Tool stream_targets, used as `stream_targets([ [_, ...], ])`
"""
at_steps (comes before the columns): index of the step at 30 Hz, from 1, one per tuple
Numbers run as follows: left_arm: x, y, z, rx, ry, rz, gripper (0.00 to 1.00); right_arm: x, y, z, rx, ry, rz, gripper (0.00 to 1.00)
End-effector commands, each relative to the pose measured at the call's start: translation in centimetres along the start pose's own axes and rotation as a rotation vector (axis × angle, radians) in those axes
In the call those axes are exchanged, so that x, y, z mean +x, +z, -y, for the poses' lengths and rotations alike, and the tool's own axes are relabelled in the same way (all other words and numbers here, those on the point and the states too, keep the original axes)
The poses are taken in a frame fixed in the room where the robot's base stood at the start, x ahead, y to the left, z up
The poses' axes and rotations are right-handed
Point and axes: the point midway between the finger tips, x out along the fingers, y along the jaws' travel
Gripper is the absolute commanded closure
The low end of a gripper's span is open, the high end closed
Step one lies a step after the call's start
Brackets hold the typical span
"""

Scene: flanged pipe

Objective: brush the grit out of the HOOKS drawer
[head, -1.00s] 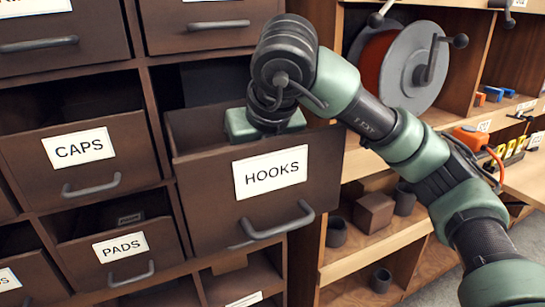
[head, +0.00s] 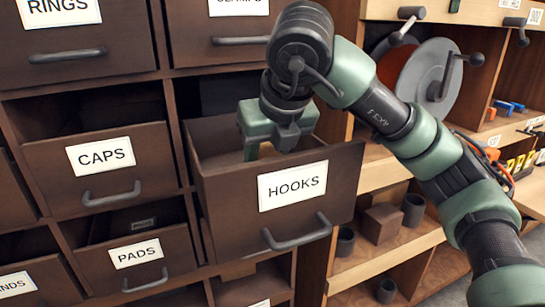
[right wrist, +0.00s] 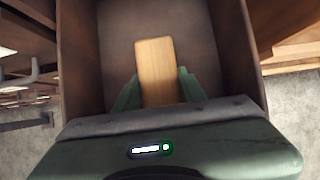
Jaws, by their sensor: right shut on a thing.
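The HOOKS drawer (head: 240,215) is pulled open in the brown cabinet, its white label and grey handle facing me. My right gripper (head: 262,148) reaches down into it from above. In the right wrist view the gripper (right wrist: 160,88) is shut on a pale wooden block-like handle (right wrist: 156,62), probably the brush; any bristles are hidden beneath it. The drawer's brown inside (right wrist: 205,50) surrounds the handle in that view. I cannot make out grit on its floor. My left gripper is not in view.
The CAPS drawer (head: 45,180) and PADS drawer (head: 105,265) stand partly open at the left. A shelf unit at the right holds a reel (head: 425,75) and dark pots (head: 413,210). My right arm crosses in front of it.

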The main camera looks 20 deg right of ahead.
Motion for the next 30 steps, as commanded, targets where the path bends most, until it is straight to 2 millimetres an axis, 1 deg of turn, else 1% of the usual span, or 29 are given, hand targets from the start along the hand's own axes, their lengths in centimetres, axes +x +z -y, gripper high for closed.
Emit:
stream_targets([
  [1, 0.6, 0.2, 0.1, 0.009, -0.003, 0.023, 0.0, 0.0, 0.0, 0.0, 0.001, 0.0, 0.002, 1.0],
  [10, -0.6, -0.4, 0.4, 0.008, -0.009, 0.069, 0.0, -2.7, 1.7, 0.1, 0.004, 0.0, 0.003, 1.0],
  [16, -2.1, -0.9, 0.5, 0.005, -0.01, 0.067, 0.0, -4.7, 2.8, 0.1, 0.004, 0.0, 0.004, 1.0],
  [25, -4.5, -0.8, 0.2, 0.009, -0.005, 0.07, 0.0, -7.5, 4.4, 0.1, 0.004, 0.001, 0.003, 1.0],
  [30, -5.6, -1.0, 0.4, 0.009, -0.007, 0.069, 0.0, -8.8, 5.2, 0.1, 0.004, 0.0, 0.004, 1.0],
])
